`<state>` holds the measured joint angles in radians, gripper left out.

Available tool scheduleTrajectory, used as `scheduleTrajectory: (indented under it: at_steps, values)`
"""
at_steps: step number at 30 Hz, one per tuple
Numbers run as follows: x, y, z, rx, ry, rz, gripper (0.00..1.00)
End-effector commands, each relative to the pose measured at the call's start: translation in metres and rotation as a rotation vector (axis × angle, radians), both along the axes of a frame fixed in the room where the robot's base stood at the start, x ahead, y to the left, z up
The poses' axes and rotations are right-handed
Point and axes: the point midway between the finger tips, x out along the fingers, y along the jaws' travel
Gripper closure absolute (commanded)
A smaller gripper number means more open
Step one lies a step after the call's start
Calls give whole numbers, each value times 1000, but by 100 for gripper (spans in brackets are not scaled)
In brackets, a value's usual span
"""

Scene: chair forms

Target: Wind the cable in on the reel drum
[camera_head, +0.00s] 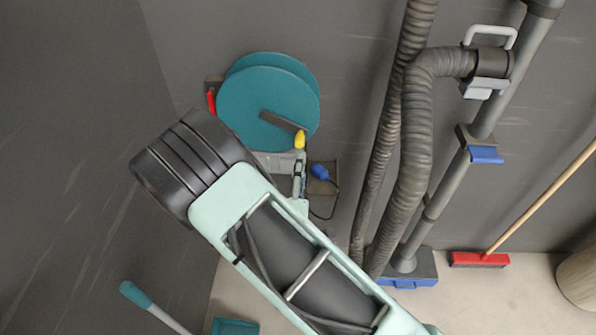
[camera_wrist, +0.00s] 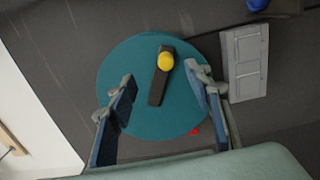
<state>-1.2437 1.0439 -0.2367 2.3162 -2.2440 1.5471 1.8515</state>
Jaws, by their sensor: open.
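The reel drum (camera_head: 262,98) is a round teal disc mounted on the grey wall. A dark crank arm (camera_head: 281,119) lies across its face and ends in a yellow knob (camera_head: 299,139). In the wrist view the drum (camera_wrist: 128,72) fills the middle, with the crank arm (camera_wrist: 158,86) and yellow knob (camera_wrist: 166,61) on it. My gripper (camera_wrist: 162,85) is open and empty, its two fingers apart in front of the drum on either side of the crank arm. In the head view my gripper (camera_head: 299,172) is just below the knob. The cable (camera_head: 326,214) hangs in a thin loop from a blue plug.
The blue plug (camera_head: 320,171) is on a small wall plate right of the drum. A red part (camera_head: 211,100) sits at the drum's left. A ribbed hose (camera_head: 416,130) and grey pipe (camera_head: 440,192) stand at right. A red broom (camera_head: 480,259) leans beyond.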

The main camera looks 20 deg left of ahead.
Motion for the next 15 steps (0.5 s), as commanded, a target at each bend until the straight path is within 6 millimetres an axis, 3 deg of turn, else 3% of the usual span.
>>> scheduleTrajectory:
  at_steps: [5, 15]
  values:
    - [3, 11, -7, 5, 12, 37, 54]
    - [62, 24, -7, 6, 10, 34, 54]
